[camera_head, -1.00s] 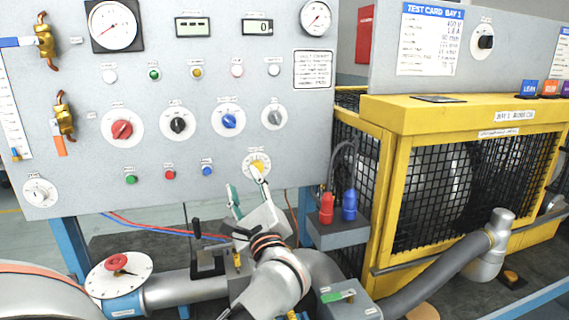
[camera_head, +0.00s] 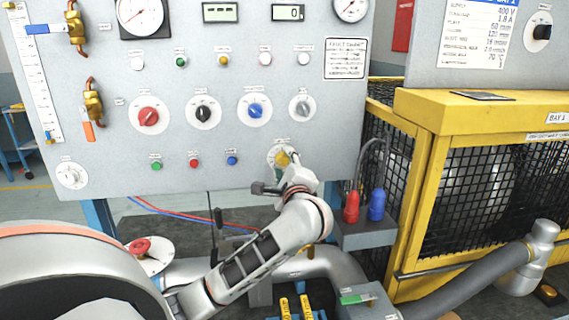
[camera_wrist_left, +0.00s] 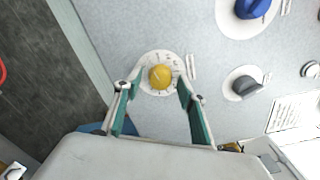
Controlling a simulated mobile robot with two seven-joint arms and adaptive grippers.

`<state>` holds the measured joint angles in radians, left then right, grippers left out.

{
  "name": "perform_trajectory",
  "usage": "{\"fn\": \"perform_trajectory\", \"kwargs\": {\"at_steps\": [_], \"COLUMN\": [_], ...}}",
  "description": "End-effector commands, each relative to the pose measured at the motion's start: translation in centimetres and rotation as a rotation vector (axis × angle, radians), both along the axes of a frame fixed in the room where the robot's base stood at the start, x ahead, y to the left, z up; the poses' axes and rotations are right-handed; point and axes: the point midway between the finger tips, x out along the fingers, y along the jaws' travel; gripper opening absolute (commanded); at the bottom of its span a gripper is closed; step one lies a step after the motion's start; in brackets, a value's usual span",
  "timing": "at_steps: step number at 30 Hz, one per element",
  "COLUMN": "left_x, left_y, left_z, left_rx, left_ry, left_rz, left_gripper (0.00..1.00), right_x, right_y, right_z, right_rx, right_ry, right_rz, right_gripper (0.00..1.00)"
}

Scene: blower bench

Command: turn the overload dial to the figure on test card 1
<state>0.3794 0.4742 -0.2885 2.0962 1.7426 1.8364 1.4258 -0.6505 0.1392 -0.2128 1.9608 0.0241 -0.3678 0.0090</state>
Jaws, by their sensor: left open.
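A yellow knob (camera_head: 282,158) sits on a small round white dial plate low on the grey panel; its label is too small to read, so I cannot confirm it is the overload dial. Test card 1 (camera_head: 479,38) hangs on the panel at upper right, its top cut off; its lines include 400 V and 1.8 A. My left gripper (camera_head: 285,168) is in front of the yellow knob. In the left wrist view the gripper (camera_wrist_left: 160,80) is open, its green-padded fingers either side of the yellow knob (camera_wrist_left: 160,76); contact cannot be told. My right gripper is out of view.
Red (camera_head: 149,117), black (camera_head: 203,112), blue (camera_head: 255,110) and grey (camera_head: 303,107) knobs sit above the yellow one. Red (camera_head: 352,204) and blue (camera_head: 376,203) plugs stand close by at right. A yellow mesh cage (camera_head: 470,105) fills the right side.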

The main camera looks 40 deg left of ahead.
Motion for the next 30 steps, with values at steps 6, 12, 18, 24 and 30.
{"fn": "perform_trajectory", "kwargs": {"at_steps": [6, 12, 18, 24, 30], "left_x": [0.1, 0.08, 0.08, 0.08, 0.07], "left_y": [0.11, 0.1, 0.09, 0.04, 0.04], "left_z": [-0.03, -0.04, -0.06, -0.13, -0.23], "left_rx": [0.001, 0.001, 0.002, 0.026, 0.093], "left_ry": [0.001, 0.001, 0.003, 0.034, 0.122], "left_rz": [0.0, 0.0, 0.0, 0.0, -0.001], "left_gripper": [0.41, 0.02, 0.02, 0.02, 0.02], "right_x": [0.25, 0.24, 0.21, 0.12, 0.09], "right_y": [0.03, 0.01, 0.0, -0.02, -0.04], "right_z": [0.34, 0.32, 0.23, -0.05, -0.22], "right_rx": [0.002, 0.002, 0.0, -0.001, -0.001], "right_ry": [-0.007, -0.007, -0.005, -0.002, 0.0], "right_rz": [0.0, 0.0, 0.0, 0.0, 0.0], "right_gripper": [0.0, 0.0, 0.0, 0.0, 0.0]}}
